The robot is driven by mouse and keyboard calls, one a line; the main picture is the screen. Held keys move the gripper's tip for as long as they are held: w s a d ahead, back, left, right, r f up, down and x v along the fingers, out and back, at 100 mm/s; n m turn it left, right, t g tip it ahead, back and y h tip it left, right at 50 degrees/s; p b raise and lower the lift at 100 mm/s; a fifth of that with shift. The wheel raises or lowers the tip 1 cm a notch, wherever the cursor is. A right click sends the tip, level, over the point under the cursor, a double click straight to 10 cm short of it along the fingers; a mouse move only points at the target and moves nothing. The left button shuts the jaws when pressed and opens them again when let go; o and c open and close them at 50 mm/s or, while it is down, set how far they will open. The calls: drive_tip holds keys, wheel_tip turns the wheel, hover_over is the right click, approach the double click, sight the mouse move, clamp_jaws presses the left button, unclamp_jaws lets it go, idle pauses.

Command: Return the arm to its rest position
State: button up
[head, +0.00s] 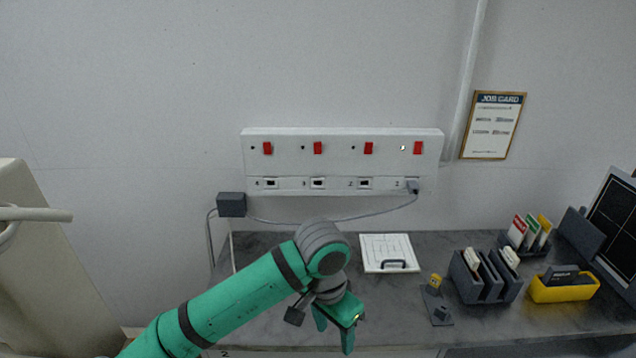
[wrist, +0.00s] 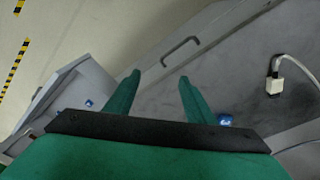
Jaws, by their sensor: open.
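My green arm (head: 230,298) reaches from the lower left over the front of the grey worktop (head: 400,325). My gripper (head: 334,332) hangs at its end, fingers pointing down. In the wrist view my gripper (wrist: 159,77) has its two green fingers spread wide with nothing between them. Below them show the grey worktop surface (wrist: 232,50) and a dark grey handle (wrist: 181,48) on a panel.
A wall panel (head: 340,152) carries red switches and sockets; a plug (head: 412,187) sits in the rightmost socket, its cable running to a dark box (head: 231,204). A white lidded square (head: 387,252), card holders (head: 486,278) and a yellow tray (head: 563,290) stand right of my gripper.

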drive_tip(key=w+d+r+n+t+h, duration=0.25)
drive_tip(key=d+t+h, duration=0.3)
drive_tip(key=d, duration=0.65)
drive_tip(key=w+d+r+n+t+h, duration=0.2)
drive_tip(key=d+r+n+t+h, duration=0.15)
drive_tip(key=d+h, duration=0.55)
drive_tip(key=s+a+f+n+t+y, duration=0.4)
drive_tip(key=s+a+f+y, duration=0.2)
drive_tip(key=f, duration=0.3)
drive_tip(key=s+a+f+n+t+y, duration=0.3)
drive_tip(key=s+a+f+n+y, duration=0.25)
drive_tip(key=f, duration=0.35)
drive_tip(key=s+a+f+m+y, duration=0.1)
drive_tip(key=s+a, duration=0.3)
drive_tip(key=s, duration=0.4)
drive_tip(key=s+a+m+y, duration=0.1)
drive_tip(key=s+a+m, duration=0.2)
drive_tip(key=s, duration=0.5)
drive_tip(key=s+a+f+m+g+y, duration=0.1)
drive_tip(key=s+a+m+y, duration=0.1)
drive_tip(key=s+a, duration=0.3)
drive_tip(key=s, duration=0.2)
drive_tip(key=shift+s+a+f, duration=0.35)
drive_tip(key=shift+s+a, duration=0.05)
